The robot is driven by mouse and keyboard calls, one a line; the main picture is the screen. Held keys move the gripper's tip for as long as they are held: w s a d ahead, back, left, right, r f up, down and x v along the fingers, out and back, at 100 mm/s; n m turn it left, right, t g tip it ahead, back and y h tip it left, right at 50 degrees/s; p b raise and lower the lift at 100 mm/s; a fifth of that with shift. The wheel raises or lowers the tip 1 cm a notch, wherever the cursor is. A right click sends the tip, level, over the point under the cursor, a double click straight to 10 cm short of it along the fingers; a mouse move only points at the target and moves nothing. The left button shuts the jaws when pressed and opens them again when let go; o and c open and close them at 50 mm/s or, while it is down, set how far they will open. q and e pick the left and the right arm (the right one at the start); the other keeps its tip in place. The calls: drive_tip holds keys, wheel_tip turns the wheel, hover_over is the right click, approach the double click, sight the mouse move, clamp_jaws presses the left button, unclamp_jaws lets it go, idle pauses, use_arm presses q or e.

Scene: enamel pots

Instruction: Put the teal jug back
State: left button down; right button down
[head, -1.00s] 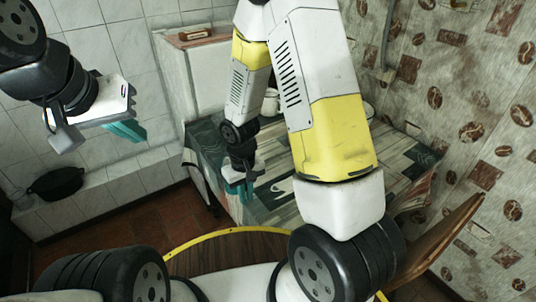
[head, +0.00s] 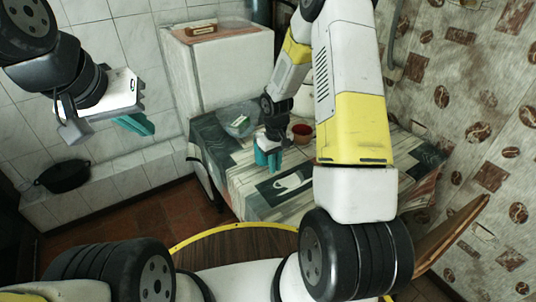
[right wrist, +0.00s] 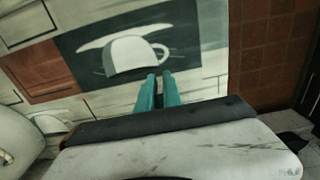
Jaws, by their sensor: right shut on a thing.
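My right gripper (head: 268,160) is low over the patterned tabletop, left of a printed white cup picture. In the right wrist view its teal fingers (right wrist: 159,92) are close together with a narrow gap, in front of that printed cup. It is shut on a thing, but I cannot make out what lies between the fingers. I cannot make out a teal jug in either view; the teal I see is on the fingers. My left gripper (head: 135,123) hangs at the left, away from the table; its fingers overlap, so its opening is unclear.
The table (head: 235,175) has a reddish-brown pot (head: 302,133) and a clear plastic bag (head: 240,122) behind my right gripper. A white cabinet (head: 225,65) stands behind. A black pan (head: 65,176) rests on the tiled ledge at left. My right arm hides part of the table.

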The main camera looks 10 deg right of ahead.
sight(275, 179)
drive_tip(key=shift+w+d+f, duration=0.1)
drive_tip(key=shift+f, duration=0.8)
drive_tip(key=shift+w+d+f, duration=0.1)
drive_tip(key=shift+f, duration=0.75)
drive_tip(key=shift+f, duration=0.1)
drive_tip(key=c, duration=1.5)
unclamp_jaws()
